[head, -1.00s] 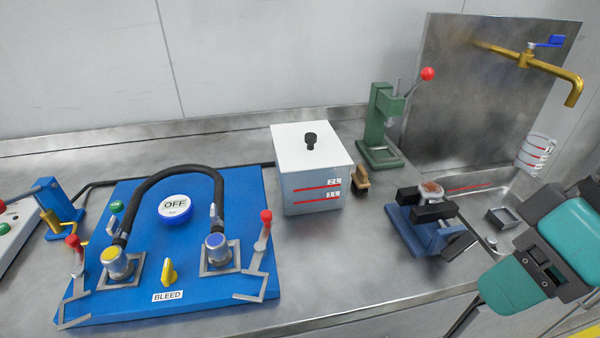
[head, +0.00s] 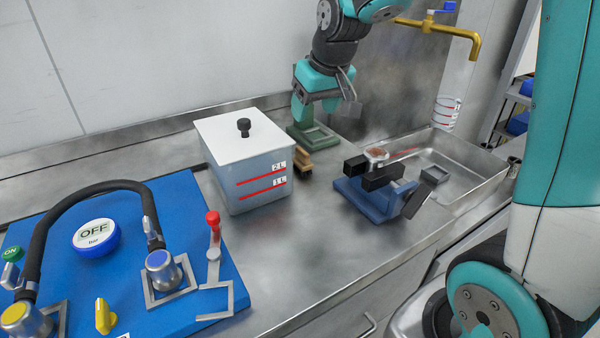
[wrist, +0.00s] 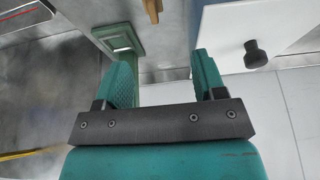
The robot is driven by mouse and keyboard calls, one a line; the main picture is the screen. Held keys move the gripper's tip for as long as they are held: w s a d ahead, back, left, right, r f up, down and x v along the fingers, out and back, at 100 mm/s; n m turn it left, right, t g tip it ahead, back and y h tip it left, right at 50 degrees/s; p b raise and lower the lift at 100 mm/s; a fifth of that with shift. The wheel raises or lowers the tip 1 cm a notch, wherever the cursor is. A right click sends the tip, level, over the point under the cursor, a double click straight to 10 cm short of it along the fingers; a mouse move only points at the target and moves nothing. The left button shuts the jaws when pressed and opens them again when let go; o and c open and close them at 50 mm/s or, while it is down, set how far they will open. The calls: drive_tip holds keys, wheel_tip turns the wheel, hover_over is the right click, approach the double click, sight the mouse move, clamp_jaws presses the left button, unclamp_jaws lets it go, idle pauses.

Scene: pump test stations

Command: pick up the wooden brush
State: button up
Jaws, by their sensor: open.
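The wooden brush (head: 303,160) lies on the steel counter, close beside the right side of the lidded box. In the wrist view only part of the brush (wrist: 152,8) shows, at the top edge. My gripper (head: 328,108) is in the air above and behind the brush, over the green press. In the wrist view my gripper (wrist: 160,72) has its two teal fingers wide apart with nothing between them.
The white-lidded box (head: 245,190) stands left of the brush. The green press (head: 314,137) stands behind it. A blue vise (head: 375,205) is to the right, before the sink (head: 475,170). The blue pump panel (head: 180,235) fills the left. Counter in front of the brush is clear.

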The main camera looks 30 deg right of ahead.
sight(303, 150)
drive_tip(key=x, duration=0.7)
drive_tip(key=d+x, duration=0.1)
drive_tip(key=x, duration=0.3)
drive_tip(key=shift+w+f, duration=0.15)
drive_tip(key=shift+w, duration=0.2)
drive_tip(key=shift+x, duration=3)
drive_tip(key=shift+s+d, duration=0.15)
drive_tip(key=c, duration=1)
